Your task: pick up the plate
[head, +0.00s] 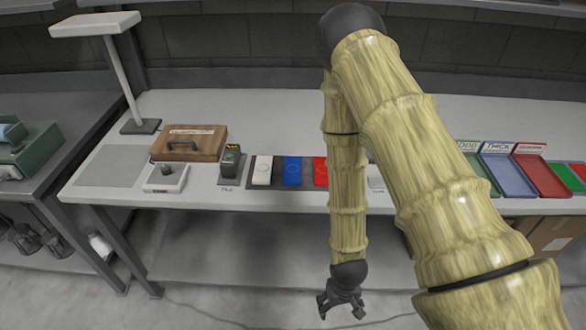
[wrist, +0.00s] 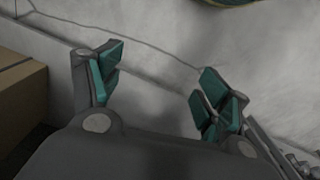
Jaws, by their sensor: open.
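I cannot make out a thing that is surely a plate in either view. A flat grey square (head: 112,165) lies at the left end of the long white table, and I cannot tell whether it is a plate or a mat. A small white object (head: 376,178) shows partly behind my arm at the table's front edge. My gripper (head: 341,308) hangs in front of the table, below its top, pointing down. In the wrist view its teal-padded fingers (wrist: 160,92) are spread apart with nothing between them. My arm hides the middle of the table.
The white table (head: 220,107) holds a brown case (head: 189,142), a dark device (head: 231,164), white and blue blocks (head: 292,172) and a lamp stand (head: 140,126). Green, blue and red trays (head: 541,178) stand at the right. Cardboard boxes (head: 550,235) sit underneath.

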